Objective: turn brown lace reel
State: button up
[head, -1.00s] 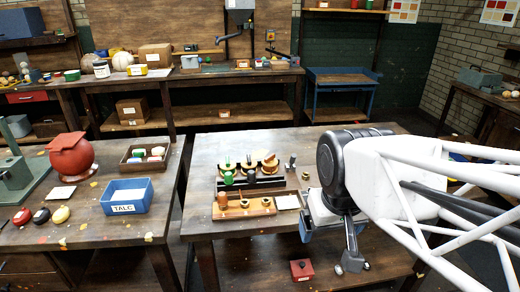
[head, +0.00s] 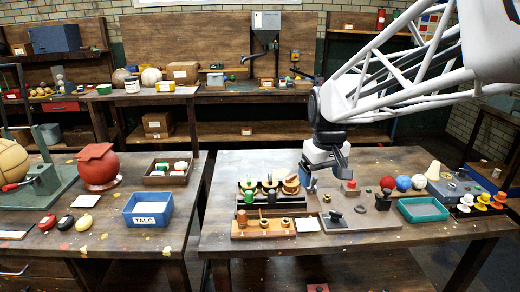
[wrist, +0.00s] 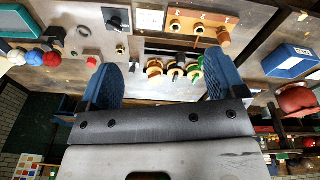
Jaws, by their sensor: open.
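The brown lace reel (head: 290,184), orange-tan with a dark hub, stands at the right end of a row of reels on a black rack (head: 272,200). It also shows in the wrist view (wrist: 154,68). Beside it are a black reel (head: 268,182) and a green reel (head: 247,185). My gripper (head: 309,180) hangs close to the right of the brown reel, pointing down. In the wrist view its blue fingers stand wide apart with nothing held between them (wrist: 161,68), and the reels lie beyond. I cannot tell its exact height above the table.
A wooden block (head: 262,229) with brass rings and a brown cylinder stands in front of the rack. Several balls and a teal tray (head: 422,209) are further right. A blue talc box (head: 148,207) is left.

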jog(key=w+f+n, duration=0.1)
jog(key=w+f, duration=0.2)
jog(key=w, duration=0.6)
jog(key=w+f+n, duration=0.2)
jog(key=w, duration=0.8)
jog(key=n+g, duration=0.2)
send_over(291, 177)
notch_tip(291, 177, down, 9)
jog(key=shift+w+d+f, duration=0.1)
jog(key=shift+f, duration=0.1)
jog(key=shift+f, duration=3.8)
jog(key=c, duration=0.9)
